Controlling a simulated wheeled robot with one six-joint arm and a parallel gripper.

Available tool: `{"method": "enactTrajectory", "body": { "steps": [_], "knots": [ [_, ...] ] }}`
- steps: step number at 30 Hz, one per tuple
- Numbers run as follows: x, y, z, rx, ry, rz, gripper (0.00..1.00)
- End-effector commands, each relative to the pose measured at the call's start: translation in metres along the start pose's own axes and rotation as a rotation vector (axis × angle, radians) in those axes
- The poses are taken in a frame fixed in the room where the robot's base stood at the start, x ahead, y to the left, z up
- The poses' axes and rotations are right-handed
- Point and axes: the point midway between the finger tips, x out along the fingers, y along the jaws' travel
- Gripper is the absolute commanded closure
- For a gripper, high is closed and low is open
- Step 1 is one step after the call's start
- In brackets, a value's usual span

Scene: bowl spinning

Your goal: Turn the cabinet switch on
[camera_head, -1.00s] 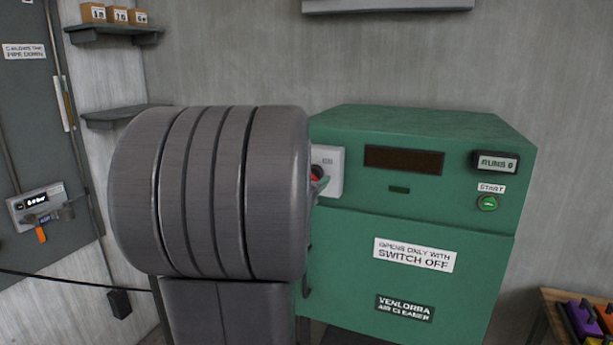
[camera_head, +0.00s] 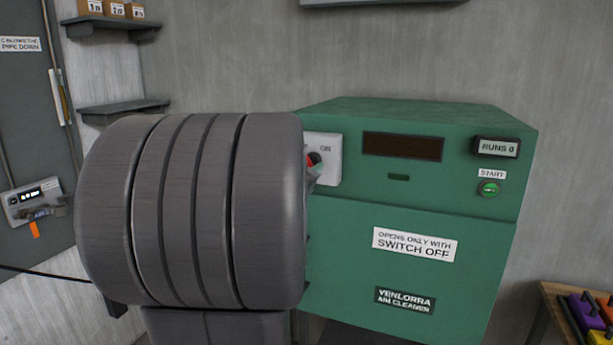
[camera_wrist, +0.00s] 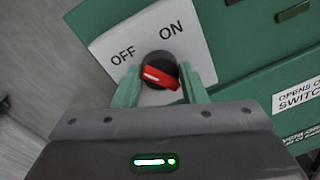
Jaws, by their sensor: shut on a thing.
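The cabinet switch is a white plate (camera_wrist: 117,44) marked OFF at left and ON at right, on the green air cleaner cabinet (camera_head: 345,240). Its red handle (camera_wrist: 160,77) on a black base lies aslant in the wrist view, its white-marked end toward the OFF side. My gripper (camera_wrist: 161,86) has its green fingers on either side of the handle, shut on it. In the head view my arm hides the plate's left part and most of the gripper; a bit of the handle (camera_head: 311,160) shows.
The cabinet has a green start button (camera_head: 489,189), a RUNS 0 counter (camera_head: 497,147) and a SWITCH OFF label (camera_head: 414,244). A wall panel (camera_head: 20,110) and shelves (camera_head: 110,27) stand at left.

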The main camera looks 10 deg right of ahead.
Motion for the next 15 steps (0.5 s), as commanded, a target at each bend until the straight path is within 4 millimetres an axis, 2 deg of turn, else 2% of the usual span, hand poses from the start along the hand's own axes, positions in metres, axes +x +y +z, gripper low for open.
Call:
{"method": "enactTrajectory", "body": {
  "steps": [1,15],
  "knots": [
    [-0.0007,-0.0027,-0.0074,0.041,-0.001,0.002,0.85],
    [-0.0002,-0.0040,-0.0067,0.481,0.034,-0.005,0.85]
  ]
}}
